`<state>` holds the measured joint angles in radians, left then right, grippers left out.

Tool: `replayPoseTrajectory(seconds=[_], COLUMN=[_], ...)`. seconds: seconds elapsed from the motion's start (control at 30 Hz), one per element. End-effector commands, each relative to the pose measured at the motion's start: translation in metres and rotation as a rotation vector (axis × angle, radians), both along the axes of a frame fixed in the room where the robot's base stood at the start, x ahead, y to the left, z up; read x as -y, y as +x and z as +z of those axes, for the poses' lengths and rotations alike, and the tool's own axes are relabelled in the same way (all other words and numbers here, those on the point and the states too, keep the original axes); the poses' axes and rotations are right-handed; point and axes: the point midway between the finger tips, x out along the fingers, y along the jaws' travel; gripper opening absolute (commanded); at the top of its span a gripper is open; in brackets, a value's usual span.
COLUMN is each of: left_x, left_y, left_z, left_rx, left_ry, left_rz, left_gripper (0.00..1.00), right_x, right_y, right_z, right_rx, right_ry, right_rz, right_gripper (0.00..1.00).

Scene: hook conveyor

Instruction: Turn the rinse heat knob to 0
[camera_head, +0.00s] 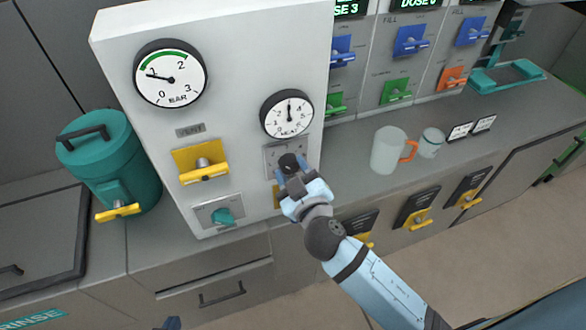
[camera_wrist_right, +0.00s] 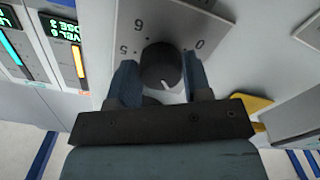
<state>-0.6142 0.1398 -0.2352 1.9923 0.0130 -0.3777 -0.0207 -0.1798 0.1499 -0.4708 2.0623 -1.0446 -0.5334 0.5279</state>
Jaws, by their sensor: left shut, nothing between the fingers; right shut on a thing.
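The dark round knob (camera_head: 289,162) sits on a grey plate (camera_head: 272,158) below the smaller dial of the white panel. In the right wrist view the knob (camera_wrist_right: 161,66) lies between the two fingers, and its white mark points down and slightly right in the picture. The plate (camera_wrist_right: 170,22) shows 5 and 6 at the upper left and 0 at the upper right; the mark is away from 0. Lower numbers are hidden. My right gripper (camera_head: 293,176) is shut on the knob. A small part of my left gripper (camera_head: 172,323) shows at the bottom edge, away from the panel.
The smaller dial (camera_head: 287,114) has its needle pointing up near 3. A pressure gauge (camera_head: 170,78), a yellow handle (camera_head: 203,172) and a teal knob (camera_head: 223,217) are also on the panel. A teal canister (camera_head: 112,165) stands left; a mug (camera_head: 389,150) stands on the counter right.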

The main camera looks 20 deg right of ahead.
Motion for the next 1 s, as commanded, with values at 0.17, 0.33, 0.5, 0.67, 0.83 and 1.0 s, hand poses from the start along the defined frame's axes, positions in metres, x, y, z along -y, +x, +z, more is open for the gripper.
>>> replayPoseTrajectory(seconds=[0.17, 0.33, 0.5, 0.67, 0.83, 1.0], left_x=[0.000, 0.000, 0.000, 0.000, 0.000, 0.000], left_y=[0.000, 0.001, 0.001, 0.001, 0.001, 0.001], left_z=[0.008, 0.014, 0.021, 0.027, 0.034, 0.042], left_rx=[0.001, 0.002, 0.003, 0.003, 0.003, 0.002], left_ry=[0.000, -0.001, -0.001, 0.000, 0.000, 0.000], left_rz=[0.000, 0.000, 0.000, 0.001, 0.001, 0.001], left_gripper=[0.00, 0.00, 0.00, 0.00, 0.00, 0.00], right_x=[0.001, 0.002, 0.002, 0.002, 0.002, 0.003], right_y=[0.001, 0.001, 0.001, 0.001, 0.001, 0.001], right_z=[0.004, 0.004, 0.005, 0.006, 0.007, 0.007], right_rx=[0.008, 0.013, 0.020, 0.024, 0.030, 0.035], right_ry=[-0.167, -0.330, -0.492, -0.644, -0.804, -0.967], right_rz=[-0.001, -0.003, -0.002, -0.002, -0.003, -0.003], right_gripper=[0.21, 0.21, 0.21, 0.21, 0.21, 0.21])
